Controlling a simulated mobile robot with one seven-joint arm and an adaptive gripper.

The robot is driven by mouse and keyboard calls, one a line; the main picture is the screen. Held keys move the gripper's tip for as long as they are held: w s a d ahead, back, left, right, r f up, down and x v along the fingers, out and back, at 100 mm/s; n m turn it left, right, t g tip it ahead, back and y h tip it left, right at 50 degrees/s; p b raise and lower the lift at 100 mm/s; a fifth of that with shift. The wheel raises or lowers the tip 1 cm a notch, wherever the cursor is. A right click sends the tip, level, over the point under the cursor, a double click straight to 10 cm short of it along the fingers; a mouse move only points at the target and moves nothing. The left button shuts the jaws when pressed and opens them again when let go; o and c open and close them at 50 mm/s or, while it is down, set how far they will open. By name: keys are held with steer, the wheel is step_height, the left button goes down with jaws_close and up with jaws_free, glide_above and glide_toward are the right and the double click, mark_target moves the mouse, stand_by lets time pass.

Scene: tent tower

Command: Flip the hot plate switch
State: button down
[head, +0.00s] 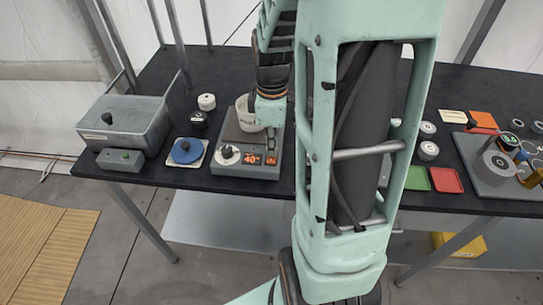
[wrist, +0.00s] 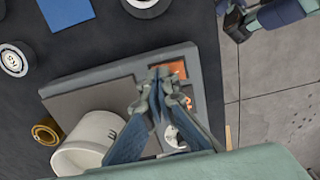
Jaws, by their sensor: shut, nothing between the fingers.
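The grey hot plate (head: 226,132) stands on the black table, and its dark top also shows in the wrist view (wrist: 80,95). Its front panel has a white dial (head: 228,155), a lit orange display (head: 250,159) reading about 40°, and a small orange switch (head: 271,160) at the right end. The switch also shows in the wrist view (wrist: 179,68), beside the fingertips. My gripper (head: 270,140) is shut and empty, pointing down over the panel's right end, close to the switch. Whether it touches is unclear. My fingers (wrist: 160,78) partly hide the panel in the wrist view.
A white mug (head: 248,114) stands on the hot plate, just behind my gripper, and shows in the wrist view (wrist: 85,140). Left are a blue round item (head: 187,150), small jars (head: 206,101) and a grey tub (head: 125,122). My arm hides the table's middle.

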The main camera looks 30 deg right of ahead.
steer(key=shift+r+p, duration=2.85)
steer(key=shift+r, duration=0.65)
